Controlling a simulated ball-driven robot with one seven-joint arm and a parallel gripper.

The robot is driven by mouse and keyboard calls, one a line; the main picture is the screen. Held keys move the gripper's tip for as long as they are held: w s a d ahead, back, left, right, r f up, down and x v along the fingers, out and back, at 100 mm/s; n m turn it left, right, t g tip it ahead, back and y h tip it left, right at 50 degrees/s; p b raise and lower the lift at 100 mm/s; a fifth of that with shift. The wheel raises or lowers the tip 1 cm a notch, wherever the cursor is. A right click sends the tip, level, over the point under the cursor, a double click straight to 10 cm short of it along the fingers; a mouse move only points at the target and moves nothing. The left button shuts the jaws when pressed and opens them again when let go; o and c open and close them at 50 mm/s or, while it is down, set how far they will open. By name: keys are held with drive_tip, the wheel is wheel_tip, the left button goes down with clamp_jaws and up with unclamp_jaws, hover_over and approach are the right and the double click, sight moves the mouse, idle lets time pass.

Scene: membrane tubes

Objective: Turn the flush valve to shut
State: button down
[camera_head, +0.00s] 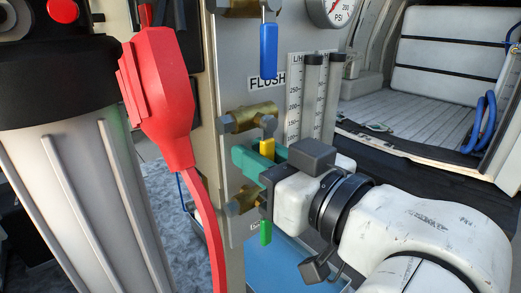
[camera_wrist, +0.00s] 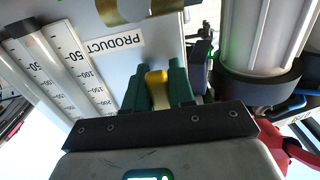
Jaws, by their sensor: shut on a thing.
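The flush valve is a brass valve body (camera_head: 250,118) on the grey panel, just under the FLUSH label (camera_head: 267,82). Its yellow handle (camera_head: 267,148) hangs down from the body. My gripper (camera_head: 258,160) reaches in from the right, its green fingers shut on the yellow handle. In the wrist view, which is upside down, the yellow handle (camera_wrist: 157,92) stands between the two green fingers. The gripper hides the handle's lower part in the head view.
A blue-handled valve (camera_head: 268,50) is above, a green-handled valve (camera_head: 265,232) below. Flow tubes (camera_head: 311,95) stand close to the right of the handle. The PRODUCT label (camera_wrist: 115,42) shows in the wrist view.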

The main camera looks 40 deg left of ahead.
drive_tip(key=c, duration=1)
unclamp_jaws()
drive_tip(key=shift+c, duration=0.2)
drive_tip(key=shift+d, duration=0.1)
drive_tip(key=d+b, duration=0.2)
drive_tip(key=d, duration=0.8)
drive_tip(key=shift+s+d+b, duration=0.35)
drive_tip(key=shift+s, duration=0.05)
